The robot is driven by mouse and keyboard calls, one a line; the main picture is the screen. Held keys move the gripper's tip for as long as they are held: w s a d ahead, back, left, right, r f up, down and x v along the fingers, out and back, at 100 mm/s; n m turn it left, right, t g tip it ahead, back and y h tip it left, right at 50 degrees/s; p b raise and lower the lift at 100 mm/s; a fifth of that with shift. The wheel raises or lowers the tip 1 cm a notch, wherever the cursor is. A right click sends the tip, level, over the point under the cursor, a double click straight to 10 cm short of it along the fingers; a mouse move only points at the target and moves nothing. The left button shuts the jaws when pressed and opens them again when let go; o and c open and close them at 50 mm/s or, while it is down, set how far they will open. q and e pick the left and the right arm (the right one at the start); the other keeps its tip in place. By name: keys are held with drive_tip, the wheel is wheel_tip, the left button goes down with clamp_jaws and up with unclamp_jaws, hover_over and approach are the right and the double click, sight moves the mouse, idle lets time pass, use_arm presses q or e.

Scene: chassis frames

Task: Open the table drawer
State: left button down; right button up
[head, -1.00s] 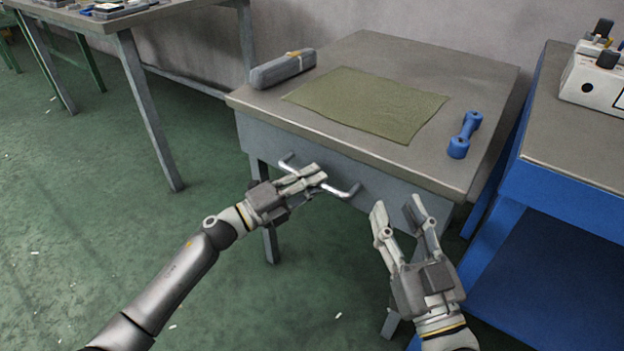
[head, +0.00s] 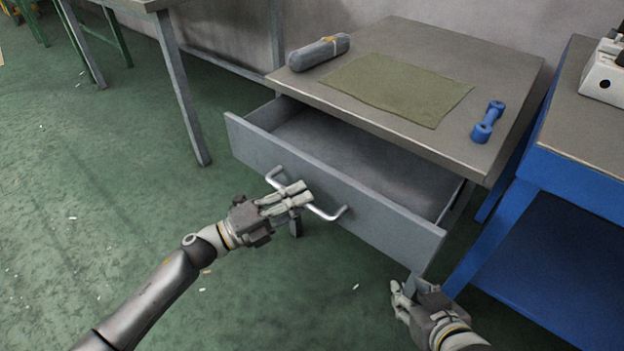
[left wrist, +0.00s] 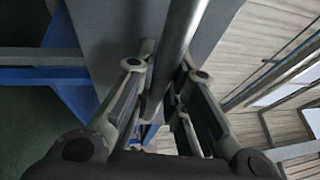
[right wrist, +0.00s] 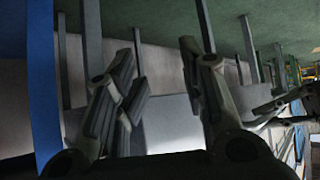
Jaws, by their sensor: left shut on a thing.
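The table drawer (head: 340,200) is pulled well out from under the grey tabletop (head: 400,50), and its inside (head: 360,165) looks empty. A silver bar handle (head: 326,214) runs along its front. My left gripper (head: 303,194) is shut on the handle. The bar (left wrist: 178,50) passes between its fingers in the left wrist view. My right gripper (head: 398,292) is low beside the right end of the drawer front, apart from the handle. In the right wrist view its fingers (right wrist: 160,85) are spread with nothing between them.
On the tabletop lie a grey rolled bundle (head: 319,52), a green cloth (head: 398,88) and a blue dumbbell (head: 488,122). A blue workbench (head: 540,170) stands close on the right. Another table (head: 185,95) is at the back left.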

use_arm(q)
drive_tip(key=shift+s+a+f+p, duration=0.1)
drive_tip(key=shift+s+a+p, duration=0.05)
drive_tip(key=shift+s+a, duration=0.65)
drive_tip(key=shift+s+a+p, duration=0.15)
drive_tip(key=shift+s+a, duration=0.35)
drive_tip(key=shift+s, duration=0.5)
use_arm(e)
drive_tip(key=shift+s+d+f+g+h, duration=0.15)
drive_tip(key=shift+s+d+f+g, duration=0.15)
drive_tip(key=shift+s+f+g, duration=0.3)
drive_tip(key=shift+s+d+f+g+h, duration=0.1)
drive_tip(key=shift+s+d+f+g, duration=0.25)
drive_tip(key=shift+s, duration=0.5)
drive_tip(key=shift+s+d+f+g+h, duration=0.15)
drive_tip(key=shift+s+d+f+g, duration=0.15)
drive_tip(key=shift+s+f+g, duration=0.3)
drive_tip(key=shift+s+r, duration=0.1)
use_arm(q)
drive_tip(key=c, duration=1.5)
unclamp_jaws()
drive_tip(key=shift+o, duration=0.2)
drive_tip(key=v, duration=1.2)
